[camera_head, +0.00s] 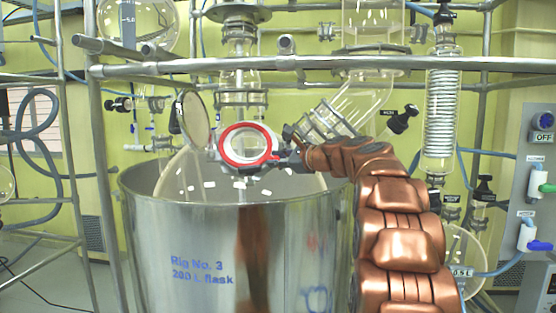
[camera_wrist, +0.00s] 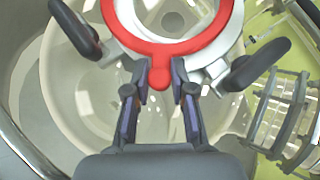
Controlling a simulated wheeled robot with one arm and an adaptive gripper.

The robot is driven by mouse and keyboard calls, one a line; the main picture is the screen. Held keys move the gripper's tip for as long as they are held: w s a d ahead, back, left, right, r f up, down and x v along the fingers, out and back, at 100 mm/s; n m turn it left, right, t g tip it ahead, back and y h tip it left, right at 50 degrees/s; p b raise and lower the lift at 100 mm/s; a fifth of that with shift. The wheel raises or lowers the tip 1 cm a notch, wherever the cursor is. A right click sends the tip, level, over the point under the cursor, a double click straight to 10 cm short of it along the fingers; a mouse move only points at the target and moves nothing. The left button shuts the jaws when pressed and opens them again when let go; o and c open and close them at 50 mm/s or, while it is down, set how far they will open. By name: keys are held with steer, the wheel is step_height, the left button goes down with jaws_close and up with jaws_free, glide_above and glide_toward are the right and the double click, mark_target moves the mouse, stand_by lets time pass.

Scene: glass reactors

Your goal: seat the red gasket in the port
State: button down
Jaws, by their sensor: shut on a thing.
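The red gasket (camera_head: 222,146) is a flat ring at the top of the glass vessel, above the steel tank. In the wrist view the gasket (camera_wrist: 160,48) has a small tab pointing at me. My gripper (camera_wrist: 160,88) is shut on this tab, one finger on each side. In the head view my gripper (camera_head: 284,158) reaches the ring from the right. The pale port flange (camera_wrist: 217,68) shows behind the ring and sticks out past it at the right. The ring overlaps the port opening; I cannot tell whether it touches the flange.
Black knobs (camera_wrist: 255,65) flank the port. A round glass lid (camera_head: 194,120) stands tilted up left of the ring. Glass tubing (camera_head: 345,108) runs close on the right. A steel rail (camera_head: 300,65) crosses above. The steel tank (camera_head: 195,245) stands below.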

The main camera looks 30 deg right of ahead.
steer(key=shift+w+f, duration=0.1)
steer(key=shift+f, duration=0.15)
steer(key=c, duration=1.4)
jaws_free()
steer(key=shift+o, duration=1)
steer(key=shift+w+d+f, duration=0.1)
steer(key=shift+w, duration=0.1)
steer(key=o, duration=0.3)
steer(key=shift+s, duration=0.1)
steer(key=shift+s+r, duration=0.1)
steer(key=shift+r, duration=0.1)
steer(key=v, duration=1.2)
